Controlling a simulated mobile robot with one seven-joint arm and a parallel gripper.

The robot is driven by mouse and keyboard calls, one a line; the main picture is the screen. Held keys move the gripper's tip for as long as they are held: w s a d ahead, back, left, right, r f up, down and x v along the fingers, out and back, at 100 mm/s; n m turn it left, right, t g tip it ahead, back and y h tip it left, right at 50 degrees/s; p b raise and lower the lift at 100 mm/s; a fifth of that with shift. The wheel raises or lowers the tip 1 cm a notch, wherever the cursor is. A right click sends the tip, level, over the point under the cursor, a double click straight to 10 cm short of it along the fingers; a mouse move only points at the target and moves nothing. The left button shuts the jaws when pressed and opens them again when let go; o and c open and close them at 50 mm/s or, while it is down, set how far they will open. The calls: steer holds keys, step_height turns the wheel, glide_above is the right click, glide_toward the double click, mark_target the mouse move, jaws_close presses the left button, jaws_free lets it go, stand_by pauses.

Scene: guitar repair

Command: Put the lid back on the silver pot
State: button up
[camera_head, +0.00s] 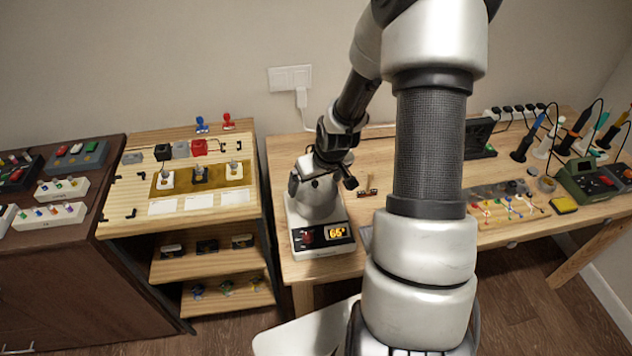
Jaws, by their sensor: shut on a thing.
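The silver pot (318,204) stands on a white heating base with a lit display reading about 65, at the left end of the workbench. My gripper (318,180) is right at the top of the pot, shut on the lid. The lid's outline is small and partly hidden by the dark gripper parts. I cannot tell whether the lid sits fully on the rim or is just above it.
The workbench (400,190) holds a small wooden-handled tool (367,190) right of the pot, a colourful parts mat (505,208), a yellow block (563,205) and several soldering irons. A wooden shelf unit (190,215) stands left. My arm hides the bench's middle.

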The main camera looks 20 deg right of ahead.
stand_by(0.9)
steer(key=o, duration=0.7)
steer(key=shift+r+p, duration=2.6)
steer(key=shift+r, duration=0.9)
steer(key=shift+c, duration=0.3)
jaws_close()
steer(key=shift+f, duration=0.2)
